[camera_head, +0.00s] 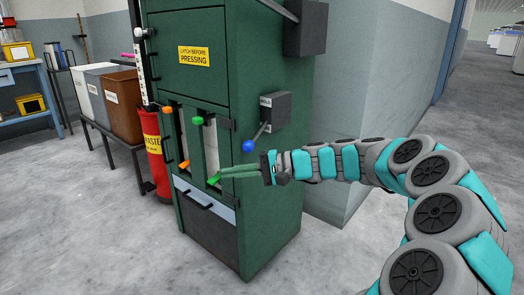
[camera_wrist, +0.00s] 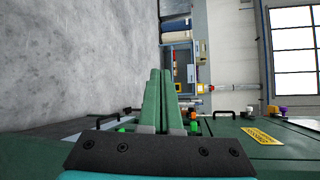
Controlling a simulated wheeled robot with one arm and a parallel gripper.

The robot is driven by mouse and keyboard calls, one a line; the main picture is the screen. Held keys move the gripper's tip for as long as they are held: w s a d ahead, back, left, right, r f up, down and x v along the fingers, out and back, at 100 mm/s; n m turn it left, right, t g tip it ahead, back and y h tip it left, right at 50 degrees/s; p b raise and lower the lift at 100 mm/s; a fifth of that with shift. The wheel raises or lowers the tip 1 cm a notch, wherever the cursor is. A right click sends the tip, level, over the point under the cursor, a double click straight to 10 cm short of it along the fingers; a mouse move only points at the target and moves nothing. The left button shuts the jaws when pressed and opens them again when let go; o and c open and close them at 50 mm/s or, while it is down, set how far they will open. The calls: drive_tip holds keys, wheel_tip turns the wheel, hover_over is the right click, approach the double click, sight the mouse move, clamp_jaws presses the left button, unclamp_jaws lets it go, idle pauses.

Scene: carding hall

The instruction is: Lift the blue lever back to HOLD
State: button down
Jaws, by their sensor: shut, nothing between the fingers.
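The blue lever (camera_head: 248,146) is a blue ball on a thin grey rod. The rod slants down and left from a dark grey box on the right side face of the green machine (camera_head: 268,200). My gripper (camera_head: 223,172) is shut and empty. Its green fingers point left, below and left of the blue ball, near the lower green handle (camera_head: 214,181) at the machine's front edge. I see no contact with the lever. The wrist view shows the two fingers (camera_wrist: 168,75) together with nothing between them. The blue ball does not show there.
The machine front has orange and green handles (camera_head: 197,121) beside upright slots, and a lower drawer with a black handle (camera_head: 193,200). A red waste cylinder (camera_head: 157,155) and several bins on a bench (camera_head: 125,105) stand left. A grey wall is behind my arm. The floor in front is clear.

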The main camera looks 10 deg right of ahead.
sight(260, 130)
drive_tip(key=w+d+f+m+t+h, duration=0.1)
drive_tip(key=w+d+f+m+t, duration=0.1)
drive_tip(key=d, duration=0.5)
drive_tip(key=w+d+f+m+t+h, duration=0.1)
drive_tip(key=w+d+f+m+t, duration=0.1)
drive_tip(key=d, duration=0.5)
drive_tip(key=w+d+f+m+t, duration=0.2)
drive_tip(key=w+d+m+t, duration=0.2)
drive_tip(key=w+d, duration=0.3)
drive_tip(key=shift+w+d+t+h, duration=0.3)
drive_tip(key=shift+d+t+h, duration=0.1)
drive_tip(key=shift+d, duration=0.2)
drive_tip(key=w+a+r+p, duration=0.1)
drive_tip(key=w+a, duration=0.4)
drive_tip(key=a, duration=0.5)
drive_tip(key=shift+w+r+p, duration=0.35)
drive_tip(key=shift+r, duration=0.35)
drive_tip(key=shift+r, duration=0.1)
